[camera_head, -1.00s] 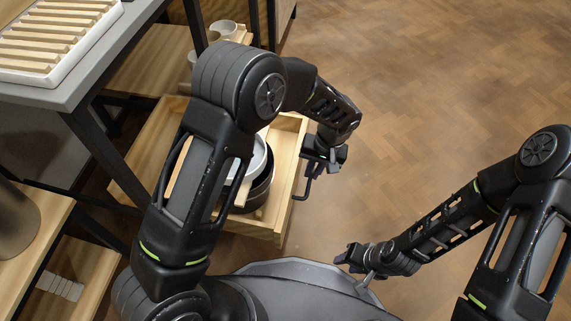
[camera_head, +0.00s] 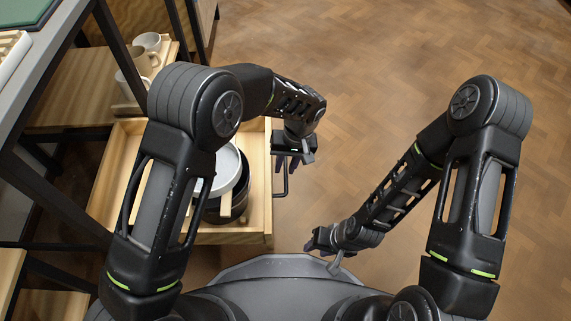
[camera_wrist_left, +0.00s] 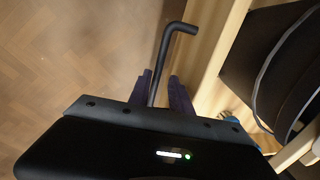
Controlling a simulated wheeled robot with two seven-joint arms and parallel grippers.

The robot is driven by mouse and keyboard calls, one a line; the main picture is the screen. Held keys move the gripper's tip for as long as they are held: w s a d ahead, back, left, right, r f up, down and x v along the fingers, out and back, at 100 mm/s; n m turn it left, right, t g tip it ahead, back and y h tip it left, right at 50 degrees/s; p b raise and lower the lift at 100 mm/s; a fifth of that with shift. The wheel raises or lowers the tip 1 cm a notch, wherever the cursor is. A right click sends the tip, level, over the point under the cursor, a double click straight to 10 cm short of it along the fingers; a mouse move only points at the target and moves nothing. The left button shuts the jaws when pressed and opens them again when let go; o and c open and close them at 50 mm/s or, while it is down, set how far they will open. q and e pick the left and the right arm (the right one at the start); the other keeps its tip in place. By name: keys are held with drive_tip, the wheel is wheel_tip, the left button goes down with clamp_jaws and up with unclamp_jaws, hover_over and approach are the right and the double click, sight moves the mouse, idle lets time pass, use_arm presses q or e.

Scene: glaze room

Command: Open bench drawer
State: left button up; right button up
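The wooden bench drawer (camera_head: 235,238) stands pulled out from the bench, with its inside showing in the head view. Its black bar handle (camera_head: 285,192) is on the front face, on the right. My left gripper (camera_head: 290,160) is at the handle. In the left wrist view the handle (camera_wrist_left: 164,50) runs between the two fingers of my left gripper (camera_wrist_left: 161,92); the fingers are apart, with a gap beside the bar on the right. My right gripper (camera_head: 318,240) hangs low over the floor, away from the drawer; its fingers are too small to read.
A white bowl (camera_head: 228,166) and dark round pans (camera_head: 241,193) sit in the drawer, partly hidden by my left arm. Several cups (camera_head: 148,41) stand on a wooden board on the shelf behind. Dark bench legs (camera_head: 52,187) are at left. The floor at right is clear.

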use_arm(q)
drive_tip(key=shift+o, duration=0.6)
drive_tip(key=shift+r, duration=0.25)
wheel_tip(320, 180, up, 7)
drive_tip(key=d+p, duration=0.1)
drive_tip(key=p, duration=0.1)
drive_tip(key=shift+d+p, duration=0.3)
drive_tip(key=shift+p, duration=0.1)
drive_tip(key=shift+r, duration=0.15)
